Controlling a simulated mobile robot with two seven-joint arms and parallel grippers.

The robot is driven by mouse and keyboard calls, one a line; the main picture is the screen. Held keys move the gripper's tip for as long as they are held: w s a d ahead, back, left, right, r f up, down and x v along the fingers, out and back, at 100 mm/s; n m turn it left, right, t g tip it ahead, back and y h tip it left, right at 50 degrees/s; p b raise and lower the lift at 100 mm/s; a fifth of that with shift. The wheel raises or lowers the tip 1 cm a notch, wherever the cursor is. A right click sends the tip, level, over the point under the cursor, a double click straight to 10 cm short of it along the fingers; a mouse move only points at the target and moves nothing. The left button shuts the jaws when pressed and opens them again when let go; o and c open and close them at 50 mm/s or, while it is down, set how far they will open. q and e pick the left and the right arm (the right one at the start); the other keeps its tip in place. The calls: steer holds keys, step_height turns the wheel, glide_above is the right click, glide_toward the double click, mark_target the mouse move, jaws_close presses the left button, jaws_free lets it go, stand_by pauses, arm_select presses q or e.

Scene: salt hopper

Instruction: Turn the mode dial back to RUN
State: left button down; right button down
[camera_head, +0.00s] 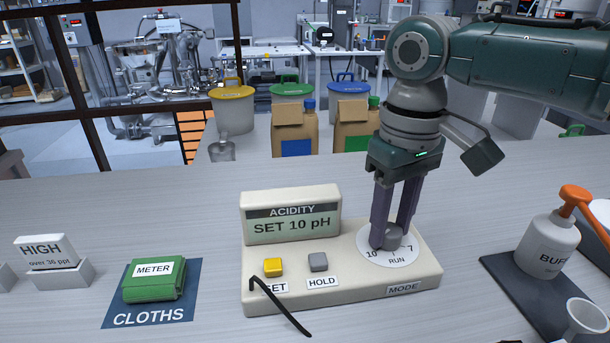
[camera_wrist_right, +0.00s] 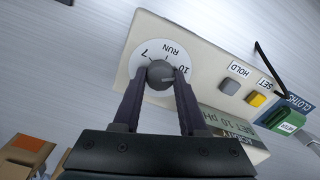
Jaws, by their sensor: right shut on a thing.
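The mode dial (camera_head: 394,241) is a round grey knob on a white disc marked 10, 7 and RUN, at the right of the beige acidity meter (camera_head: 345,284). My right gripper (camera_head: 391,235) comes down from above with its two fingers on either side of the knob, shut on it. In the right wrist view the knob (camera_wrist_right: 160,74) sits between the fingertips, with RUN readable beyond it. I cannot clearly tell which mark the knob points to. The meter's display (camera_head: 291,225) reads SET 10 pH. My left gripper is not in view.
A yellow button (camera_head: 272,267) and a grey HOLD button (camera_head: 318,262) are left of the dial. A thin black bent rod (camera_head: 282,307) crosses the meter's front edge. Green cloths (camera_head: 154,280) lie left; a white bottle (camera_head: 548,246) with an orange top stands right.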

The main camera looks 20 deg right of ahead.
steer(key=shift+r+n+p, duration=0.15)
steer(key=shift+n+p, duration=0.8)
steer(key=shift+n, duration=0.25)
steer(key=n+p, duration=0.1)
steer(key=n, duration=0.1)
steer(key=shift+n, duration=0.3)
steer(key=n+p, duration=0.1)
steer(key=n, duration=0.2)
steer(key=shift+n+p, duration=0.3)
steer(key=shift+n, duration=1.6)
steer(key=shift+c, duration=2.2)
jaws_free()
